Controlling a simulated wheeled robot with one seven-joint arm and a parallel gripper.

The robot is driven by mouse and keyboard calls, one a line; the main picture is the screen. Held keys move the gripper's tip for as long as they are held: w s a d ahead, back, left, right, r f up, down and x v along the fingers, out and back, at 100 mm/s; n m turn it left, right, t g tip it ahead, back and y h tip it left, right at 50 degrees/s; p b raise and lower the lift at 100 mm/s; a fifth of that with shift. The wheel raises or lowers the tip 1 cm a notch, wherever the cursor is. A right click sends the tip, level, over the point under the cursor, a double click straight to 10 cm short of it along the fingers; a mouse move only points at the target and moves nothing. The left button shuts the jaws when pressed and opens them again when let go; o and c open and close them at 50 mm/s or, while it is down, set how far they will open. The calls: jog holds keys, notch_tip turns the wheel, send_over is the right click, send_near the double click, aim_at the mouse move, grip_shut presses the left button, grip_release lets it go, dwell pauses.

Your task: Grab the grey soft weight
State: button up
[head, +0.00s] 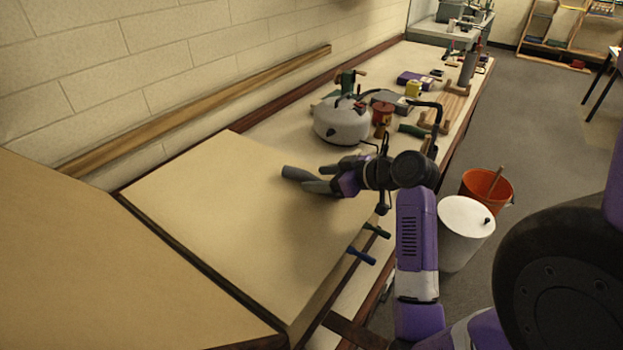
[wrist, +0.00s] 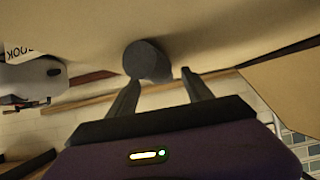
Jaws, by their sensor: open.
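The grey soft weight (head: 295,173) is a dark grey rounded cylinder on the pale flat board (head: 215,185) in the head view. In the wrist view the grey weight (wrist: 146,60) shows its round end just past the fingertips, nearer the left finger. My gripper (head: 318,178) is open and low over the board, its fingers pointing left at the weight. In the wrist view the two fingers of my gripper (wrist: 160,80) stand apart with a gap between them. I cannot tell whether either finger touches the weight.
A grey kettle-like vessel (head: 341,123) and a red can (head: 382,112) stand behind the gripper. An orange bucket (head: 487,186) and a white bin (head: 465,228) are on the floor. The board left of the weight is clear.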

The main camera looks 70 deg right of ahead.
jog(key=shift+w+d+f, duration=0.15)
jog(key=shift+w+f, duration=0.25)
jog(key=shift+w, duration=0.2)
grip_shut()
jog(key=shift+r, duration=0.1)
